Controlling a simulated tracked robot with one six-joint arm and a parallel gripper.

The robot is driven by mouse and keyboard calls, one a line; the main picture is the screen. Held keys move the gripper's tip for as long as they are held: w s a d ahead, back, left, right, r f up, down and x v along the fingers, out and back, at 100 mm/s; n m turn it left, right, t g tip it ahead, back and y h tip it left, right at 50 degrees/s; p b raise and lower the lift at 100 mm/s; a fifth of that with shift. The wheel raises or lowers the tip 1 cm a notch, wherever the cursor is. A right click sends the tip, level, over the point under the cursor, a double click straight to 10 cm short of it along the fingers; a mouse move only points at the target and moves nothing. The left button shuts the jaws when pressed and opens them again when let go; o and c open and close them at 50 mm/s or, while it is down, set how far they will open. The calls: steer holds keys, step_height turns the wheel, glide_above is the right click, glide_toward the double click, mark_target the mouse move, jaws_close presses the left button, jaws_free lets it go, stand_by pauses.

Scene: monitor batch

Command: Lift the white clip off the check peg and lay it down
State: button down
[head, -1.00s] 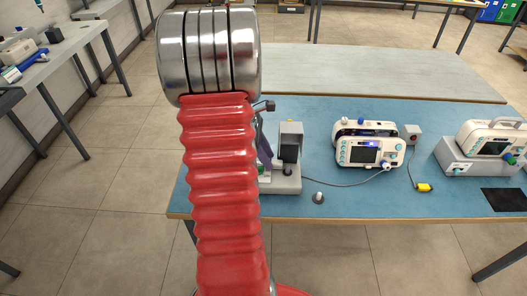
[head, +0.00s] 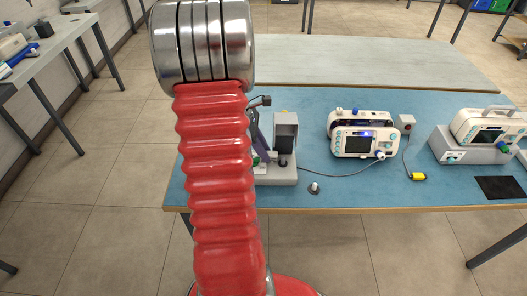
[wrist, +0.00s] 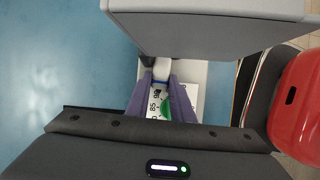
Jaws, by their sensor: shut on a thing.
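My gripper shows in the wrist view (wrist: 162,84) as two purple fingers that converge on a small white piece with a blue band, which looks like the white clip (wrist: 161,70). The fingers are shut on it, beside a grey block (wrist: 205,22). In the head view a purple finger stands at the left of the grey upright block (head: 286,132) on its pale base (head: 278,180); the red arm hides part of this. I cannot tell whether the clip is still around the check peg.
A white monitor (head: 355,140) stands mid-table, with a cable running left to the base. A second monitor (head: 488,127) sits on a grey box at the right, by a black mat (head: 499,187). A yellow tag (head: 418,176) lies between them. The blue table's front strip is mostly clear.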

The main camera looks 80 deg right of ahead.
steer(key=shift+r, duration=2.5)
steer(key=shift+w, duration=0.1)
